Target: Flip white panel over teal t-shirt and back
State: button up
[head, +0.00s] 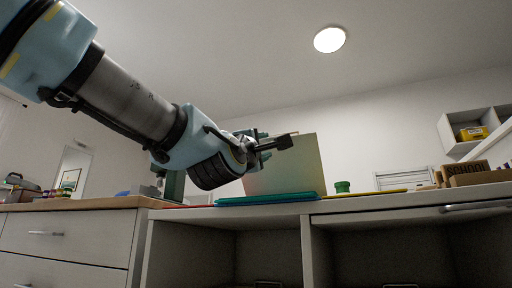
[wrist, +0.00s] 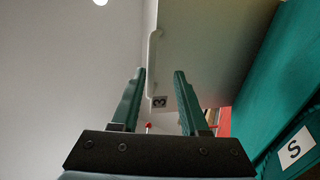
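The white panel (head: 290,167) stands nearly upright, with its lower edge by the folded teal t-shirt (head: 270,198) on the counter. My gripper (head: 282,143) is at the panel's upper part and covers some of it. In the wrist view the two fingers (wrist: 160,85) are apart. The panel (wrist: 205,45) shows beyond the fingertips, its edge lined up with the gap between them; I cannot tell whether it touches a finger. The teal t-shirt (wrist: 270,110) is at the right, with a white "S" tag beside it.
A small green container (head: 342,187) and a yellow strip (head: 365,193) lie right of the t-shirt. A brown box marked "SCHOOL" (head: 468,168) stands farther right. Open cubbies (head: 235,250) are below the counter, and a wooden-topped drawer unit (head: 75,203) is at the left.

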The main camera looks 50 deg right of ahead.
jog(key=p+v, duration=0.1)
jog(key=v, duration=0.8)
jog(key=shift+a+p, duration=0.2)
jog(key=shift+p, duration=0.15)
